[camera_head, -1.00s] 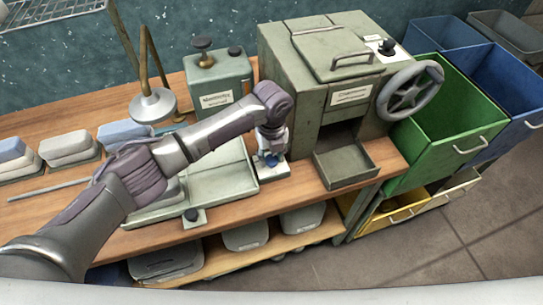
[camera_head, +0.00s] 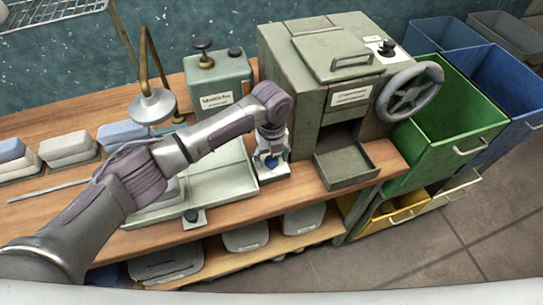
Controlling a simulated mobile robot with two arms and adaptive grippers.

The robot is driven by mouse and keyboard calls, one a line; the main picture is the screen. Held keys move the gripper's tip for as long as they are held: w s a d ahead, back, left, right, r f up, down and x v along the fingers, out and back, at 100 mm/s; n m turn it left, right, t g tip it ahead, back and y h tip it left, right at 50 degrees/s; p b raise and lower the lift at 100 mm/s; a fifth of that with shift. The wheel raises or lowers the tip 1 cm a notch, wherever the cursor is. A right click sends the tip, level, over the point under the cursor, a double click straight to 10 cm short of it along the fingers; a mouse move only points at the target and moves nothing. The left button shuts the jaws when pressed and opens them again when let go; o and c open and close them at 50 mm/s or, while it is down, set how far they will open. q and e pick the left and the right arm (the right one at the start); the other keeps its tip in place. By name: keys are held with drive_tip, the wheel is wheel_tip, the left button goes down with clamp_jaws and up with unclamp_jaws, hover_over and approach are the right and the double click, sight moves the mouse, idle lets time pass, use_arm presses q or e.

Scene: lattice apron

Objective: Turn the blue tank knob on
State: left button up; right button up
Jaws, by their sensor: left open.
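The blue tank knob (camera_head: 271,163) is a small blue knob on a pale square base (camera_head: 273,177) near the bench's front edge, right of a pale green shallow tank (camera_head: 222,185). My left gripper (camera_head: 270,158) reaches in from the left and points down right over the knob. Its fingers are open, one on each side of the knob as it appears. I cannot tell whether they touch it. The arm hides part of the tank. My right gripper is not in view.
A green machine (camera_head: 320,80) with a handwheel (camera_head: 410,92) and a front tray (camera_head: 345,166) stands close right of the gripper. A green canister (camera_head: 218,80) is behind. A lamp-like fixture (camera_head: 153,104) and several stacked blocks are left. Bins (camera_head: 450,120) stand at the right.

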sight(272, 160)
use_arm(q)
wheel_tip(272, 160, up, 12)
idle(0.6)
